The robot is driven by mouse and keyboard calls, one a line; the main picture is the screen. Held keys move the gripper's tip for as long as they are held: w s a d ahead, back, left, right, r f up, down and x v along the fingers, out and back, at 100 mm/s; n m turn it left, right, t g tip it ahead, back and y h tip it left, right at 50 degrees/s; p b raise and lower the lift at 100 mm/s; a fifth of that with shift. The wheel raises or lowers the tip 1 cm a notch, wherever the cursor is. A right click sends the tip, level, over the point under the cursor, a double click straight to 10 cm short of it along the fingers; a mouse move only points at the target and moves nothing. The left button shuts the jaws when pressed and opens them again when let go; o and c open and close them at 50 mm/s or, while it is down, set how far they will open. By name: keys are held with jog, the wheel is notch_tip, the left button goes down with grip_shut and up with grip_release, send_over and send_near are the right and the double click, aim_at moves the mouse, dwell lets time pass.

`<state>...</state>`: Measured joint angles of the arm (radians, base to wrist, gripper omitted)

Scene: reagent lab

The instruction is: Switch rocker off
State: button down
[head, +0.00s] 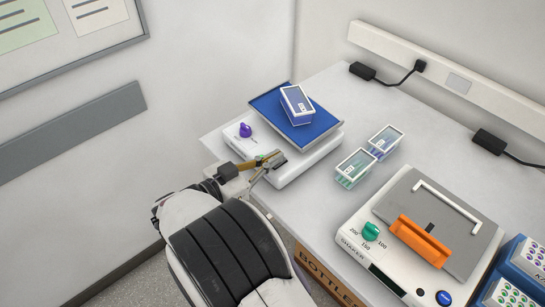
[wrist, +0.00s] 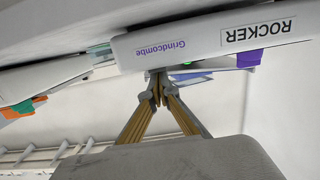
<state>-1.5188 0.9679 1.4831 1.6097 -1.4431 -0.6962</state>
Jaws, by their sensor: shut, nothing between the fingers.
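The rocker (head: 306,163) is a white box at the back left of the bench, with a blue tray (head: 268,108) on top. A purple knob (head: 245,130) stands at the left of its front part. A green part (head: 262,157) shows just beside my gripper (head: 275,161). In the wrist view the rocker's front face (wrist: 205,38) reads "ROCKER" and "Grindcombe", with the purple knob (wrist: 249,58) at its edge. My gripper (wrist: 158,84) is shut and empty, its tips close to the rocker's front edge and the green part (wrist: 187,76). I cannot tell whether they touch it.
A blue-and-white box (head: 297,105) sits on the tray. Two similar boxes (head: 355,168) (head: 385,141) stand to the right of the rocker. A shaker (head: 395,250) with an orange clamp (head: 419,240) is at the front right. Vial racks (head: 515,270) stand at the right edge.

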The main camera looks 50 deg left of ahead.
jog(key=shift+w+f, duration=0.1)
jog(key=shift+f, duration=0.15)
jog(key=shift+w+r, duration=0.1)
jog(key=shift+r, duration=0.65)
notch_tip(320, 180, up, 3)
jog(key=shift+f, duration=0.1)
jog(key=s+r, duration=0.3)
jog(key=s, duration=0.6)
jog(key=shift+r, duration=0.15)
